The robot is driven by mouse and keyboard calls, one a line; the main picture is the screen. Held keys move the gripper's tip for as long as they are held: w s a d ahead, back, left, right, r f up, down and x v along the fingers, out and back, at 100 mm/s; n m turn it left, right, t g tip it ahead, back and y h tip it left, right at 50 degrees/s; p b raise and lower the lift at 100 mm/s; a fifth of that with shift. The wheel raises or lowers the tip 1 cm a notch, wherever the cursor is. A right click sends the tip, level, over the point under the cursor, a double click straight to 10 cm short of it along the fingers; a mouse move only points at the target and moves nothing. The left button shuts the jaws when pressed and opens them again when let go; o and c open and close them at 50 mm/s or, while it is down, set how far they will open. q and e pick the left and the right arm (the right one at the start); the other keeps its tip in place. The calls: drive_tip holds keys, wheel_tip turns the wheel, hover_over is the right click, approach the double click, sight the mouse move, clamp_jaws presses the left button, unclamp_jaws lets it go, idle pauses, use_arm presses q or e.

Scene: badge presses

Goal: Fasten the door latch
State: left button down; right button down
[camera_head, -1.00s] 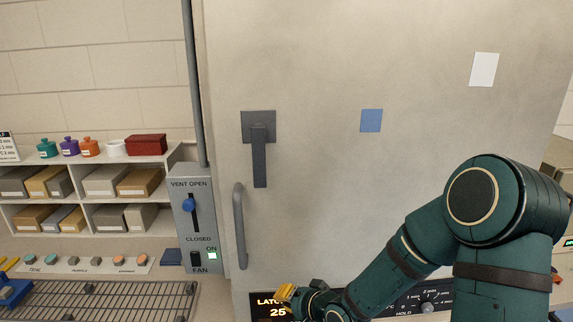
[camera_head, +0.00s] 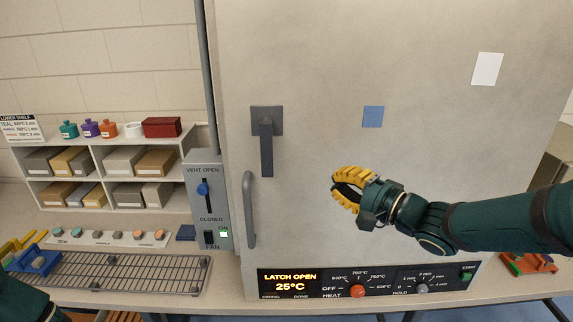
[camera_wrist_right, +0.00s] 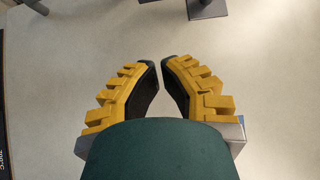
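The door latch (camera_head: 266,148) is a dark grey lever on a square plate, on the left part of the pale oven door (camera_head: 420,60). Its lever hangs straight down. The display (camera_head: 290,280) below the door reads LATCH OPEN and 25°C. My right gripper (camera_head: 337,187) is in front of the door, to the right of and lower than the latch, apart from it. Its yellow fingers are empty, with a narrow gap between the tips. My left gripper is out of view.
A grey pull handle (camera_head: 248,210) stands out from the door below the latch. The vent and fan panel (camera_head: 206,215) is left of the door. Heat and hold knobs (camera_head: 357,291) sit below. A wire rack (camera_head: 110,275) lies on the left bench.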

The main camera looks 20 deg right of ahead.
sight(267, 147)
drive_tip(key=shift+w, duration=0.1)
drive_tip(key=x, duration=0.9)
drive_tip(key=shift+f+b, duration=0.1)
drive_tip(key=shift+b, duration=0.2)
drive_tip(key=a, duration=0.1)
drive_tip(key=w+a, duration=0.1)
drive_tip(key=a, duration=0.1)
drive_tip(key=shift+w+a, duration=0.1)
drive_tip(key=shift+w, duration=0.2)
drive_tip(key=shift+w+a, duration=0.15)
drive_tip(key=shift+a, duration=0.4)
drive_tip(key=shift+b, duration=0.3)
